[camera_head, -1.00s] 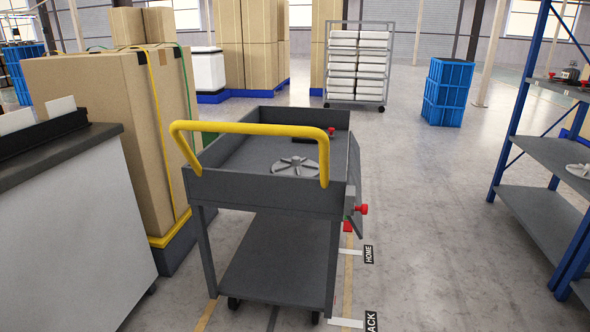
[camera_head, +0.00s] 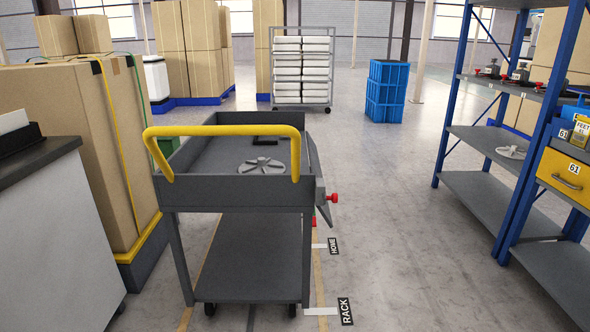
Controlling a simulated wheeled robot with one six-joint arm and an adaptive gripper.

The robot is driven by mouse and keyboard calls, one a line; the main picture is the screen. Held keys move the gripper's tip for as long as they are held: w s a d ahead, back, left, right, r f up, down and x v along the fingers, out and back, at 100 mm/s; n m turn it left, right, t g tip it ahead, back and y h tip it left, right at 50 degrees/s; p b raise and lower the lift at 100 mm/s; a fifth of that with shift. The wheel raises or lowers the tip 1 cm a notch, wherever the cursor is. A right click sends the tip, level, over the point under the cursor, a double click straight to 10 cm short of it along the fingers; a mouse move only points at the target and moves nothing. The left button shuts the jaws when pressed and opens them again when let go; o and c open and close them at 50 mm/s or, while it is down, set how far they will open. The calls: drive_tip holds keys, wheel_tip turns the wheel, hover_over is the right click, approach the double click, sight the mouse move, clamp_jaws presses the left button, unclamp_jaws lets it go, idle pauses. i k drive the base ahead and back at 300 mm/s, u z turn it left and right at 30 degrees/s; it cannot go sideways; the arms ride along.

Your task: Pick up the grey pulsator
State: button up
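A grey pulsator (camera_head: 261,166), a round part with several spokes, lies flat on the top tray of the dark grey cart (camera_head: 236,192), behind its yellow handle (camera_head: 222,131). A similar light grey spoked part (camera_head: 511,152) lies on the middle shelf of the blue rack at right. My gripper is not in view.
The blue rack (camera_head: 447,120) at right holds dark bottles (camera_head: 520,72) and a yellow drawer (camera_head: 566,172) marked 61. Strapped cartons (camera_head: 70,140) and a white counter (camera_head: 50,240) stand at left. Blue crates (camera_head: 387,90) stand farther back. Floor between cart and rack (camera_head: 400,240) is clear.

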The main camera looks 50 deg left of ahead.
sight(261, 165)
drive_tip(key=u, duration=0.2)
drive_tip(key=i, duration=1.7)
drive_tip(key=u, duration=1.15)
drive_tip(key=i, duration=1.1)
drive_tip(key=u, duration=1.25)
